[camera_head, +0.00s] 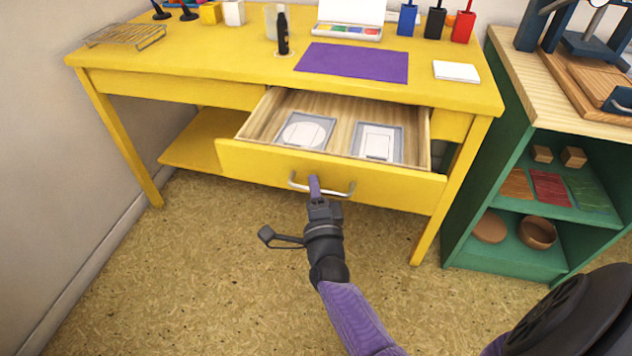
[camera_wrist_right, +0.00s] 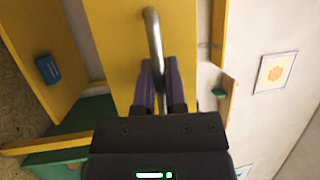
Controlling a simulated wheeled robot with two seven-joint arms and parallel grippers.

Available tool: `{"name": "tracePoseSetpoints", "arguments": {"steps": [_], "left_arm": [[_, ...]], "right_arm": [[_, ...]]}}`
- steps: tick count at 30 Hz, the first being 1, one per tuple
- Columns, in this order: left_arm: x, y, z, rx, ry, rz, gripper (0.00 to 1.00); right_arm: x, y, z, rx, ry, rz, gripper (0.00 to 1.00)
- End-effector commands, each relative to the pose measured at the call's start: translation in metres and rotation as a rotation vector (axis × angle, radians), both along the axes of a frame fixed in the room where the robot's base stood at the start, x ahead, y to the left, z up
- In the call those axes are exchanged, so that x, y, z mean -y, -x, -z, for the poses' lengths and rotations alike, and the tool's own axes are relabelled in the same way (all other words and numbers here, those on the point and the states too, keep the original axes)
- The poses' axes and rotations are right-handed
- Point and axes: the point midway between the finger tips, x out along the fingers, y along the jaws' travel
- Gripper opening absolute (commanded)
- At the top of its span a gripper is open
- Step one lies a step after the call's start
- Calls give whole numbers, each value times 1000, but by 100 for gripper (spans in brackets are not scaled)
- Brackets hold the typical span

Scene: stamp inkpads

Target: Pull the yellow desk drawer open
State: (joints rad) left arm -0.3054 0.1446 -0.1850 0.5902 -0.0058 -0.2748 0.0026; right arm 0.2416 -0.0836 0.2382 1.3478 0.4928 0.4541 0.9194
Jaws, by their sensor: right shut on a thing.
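The yellow desk (camera_head: 200,62) stands against the wall. Its yellow drawer (camera_head: 385,188) is pulled partway out, and its inside shows. Two flat grey-framed pads lie in it, one with a white round (camera_head: 305,130) and one with a white square (camera_head: 377,142). My right gripper (camera_head: 315,185) is shut on the silver bar handle (camera_head: 340,193) at the drawer's front. In the right wrist view the handle (camera_wrist_right: 152,35) runs between the purple fingers (camera_wrist_right: 158,85). My left gripper is not in view.
On the desktop are a purple mat (camera_head: 352,62), a white card (camera_head: 456,71), a black bottle (camera_head: 282,32), a paint box (camera_head: 348,20) and a wire rack (camera_head: 125,36). A green shelf unit (camera_head: 520,250) stands close on the right. The floor before the drawer is clear.

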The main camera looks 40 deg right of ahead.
Motion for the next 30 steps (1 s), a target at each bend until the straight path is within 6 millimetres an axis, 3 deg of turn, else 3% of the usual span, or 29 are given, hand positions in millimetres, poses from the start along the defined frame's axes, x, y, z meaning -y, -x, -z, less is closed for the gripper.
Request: {"name": "tracePoseSetpoints", "arguments": {"steps": [12, 13, 18, 26, 30], "left_arm": [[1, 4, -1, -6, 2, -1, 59], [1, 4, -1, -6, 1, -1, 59], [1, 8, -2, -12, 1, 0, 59], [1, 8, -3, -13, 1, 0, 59], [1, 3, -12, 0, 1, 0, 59]], "right_arm": [[-1, 1, 1, -2, -1, -1, 0], [-1, 1, 1, -2, -1, -1, 16], [-1, 1, 1, -1, 0, 0, 50], [-1, 2, 0, -1, 0, 0, 50], [-11, 21, 1, -3, 0, -1, 50]]}}
